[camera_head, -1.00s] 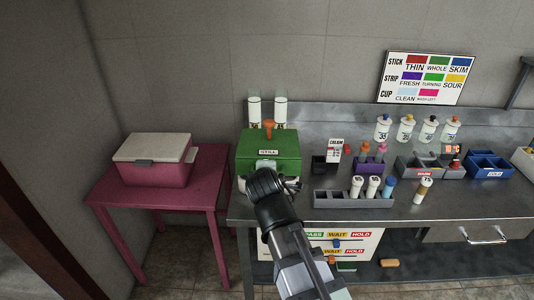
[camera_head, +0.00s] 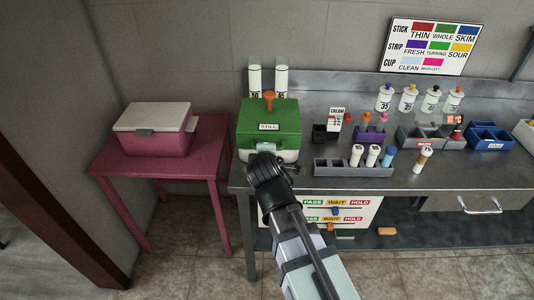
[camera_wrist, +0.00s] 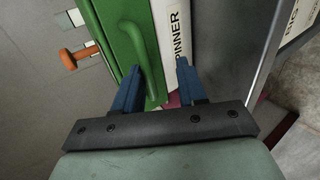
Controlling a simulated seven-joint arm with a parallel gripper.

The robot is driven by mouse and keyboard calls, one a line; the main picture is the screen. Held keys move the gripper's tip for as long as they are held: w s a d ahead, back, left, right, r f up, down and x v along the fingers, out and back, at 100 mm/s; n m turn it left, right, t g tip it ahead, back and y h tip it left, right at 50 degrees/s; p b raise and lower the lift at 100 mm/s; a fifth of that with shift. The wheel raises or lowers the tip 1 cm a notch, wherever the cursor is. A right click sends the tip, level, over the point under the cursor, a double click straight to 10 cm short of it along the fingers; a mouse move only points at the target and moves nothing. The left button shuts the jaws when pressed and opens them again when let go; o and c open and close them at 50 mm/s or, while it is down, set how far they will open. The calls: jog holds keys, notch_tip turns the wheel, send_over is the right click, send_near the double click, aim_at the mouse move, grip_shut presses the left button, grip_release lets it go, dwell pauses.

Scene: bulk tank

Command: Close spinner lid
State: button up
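The spinner (camera_head: 285,143) is a white box with a green lid (camera_head: 284,112). The lid has an orange knob (camera_head: 269,97) and a "STILL" label, and it looks down on the box, though I cannot tell if a small gap is left. In the wrist view the lid (camera_wrist: 112,22) has a green loop handle (camera_wrist: 148,60) beside the white face lettered "PINNER". My gripper (camera_wrist: 157,80) has its blue fingers apart, with the lower handle between them. I cannot tell whether they touch it. In the head view my wrist hides the fingertips.
A pink table (camera_head: 108,163) with a pink, white-lidded box (camera_head: 155,139) stands left. Right of the spinner on the metal bench (camera_head: 465,170) are a grey rack (camera_head: 335,169) of vials, a purple holder (camera_head: 370,136) and blue bins (camera_head: 488,140). Two white-capped cylinders stand behind the spinner.

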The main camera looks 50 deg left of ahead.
jog(key=shift+s+d+f, duration=0.25)
jog(key=shift+d+f, duration=0.15)
jog(key=shift+f, duration=0.1)
jog(key=shift+c, duration=0.2)
jog(key=v, duration=0.7)
jog(key=shift+r, duration=0.4)
jog(key=shift+a, duration=0.15)
